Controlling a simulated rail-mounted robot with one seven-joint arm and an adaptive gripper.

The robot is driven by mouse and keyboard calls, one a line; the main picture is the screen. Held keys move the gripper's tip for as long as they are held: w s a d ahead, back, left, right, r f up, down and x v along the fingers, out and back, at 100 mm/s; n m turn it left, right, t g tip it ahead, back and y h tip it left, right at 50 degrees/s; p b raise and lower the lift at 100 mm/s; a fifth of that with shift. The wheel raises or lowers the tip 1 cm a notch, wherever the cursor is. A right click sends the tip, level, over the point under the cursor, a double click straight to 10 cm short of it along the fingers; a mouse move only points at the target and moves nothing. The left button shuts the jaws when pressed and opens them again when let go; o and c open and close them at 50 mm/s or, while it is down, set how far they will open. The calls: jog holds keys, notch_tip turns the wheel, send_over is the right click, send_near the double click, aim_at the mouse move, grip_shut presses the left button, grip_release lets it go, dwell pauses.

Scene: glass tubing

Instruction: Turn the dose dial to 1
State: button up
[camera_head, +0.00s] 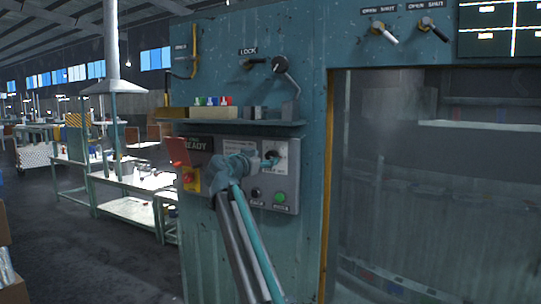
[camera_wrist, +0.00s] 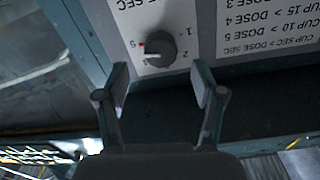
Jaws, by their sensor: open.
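The dose dial (camera_wrist: 160,50) is a round dark knob on a pale panel with small printed digits around it. The wrist view shows the panel upside down. A small red mark shows at the dial's left edge, but I cannot tell for certain which digit it points to. My gripper (camera_wrist: 161,85) is open, with one finger on each side and nothing between them. The dial lies just beyond the fingertips, apart from them. In the head view, the dial (camera_head: 272,158) shows at the panel's upper right, and my gripper (camera_head: 258,163) is beside it, partly hidden by my arm.
A dose chart (camera_wrist: 265,35) is printed beside the dial. The control panel (camera_head: 290,180) also carries a green button (camera_head: 280,198) and a dark button (camera_head: 256,193). A red flap (camera_head: 178,151) sticks out at left. A shelf (camera_head: 235,124) with small bottles juts out above.

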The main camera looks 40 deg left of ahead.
aim_at(270, 157)
jog(key=shift+w+a+p, duration=0.15)
jog(key=shift+w+a, duration=0.05)
jog(key=shift+w, duration=0.65)
jog(key=shift+w+a+p, duration=0.15)
jog(key=shift+w, duration=0.7)
jog(key=shift+w+a+p, duration=0.15)
jog(key=shift+w+a, duration=0.05)
jog(key=shift+w, duration=0.65)
jog(key=shift+c, duration=0.3)
jog(key=shift+f, duration=0.1)
jog(key=c, duration=1.1)
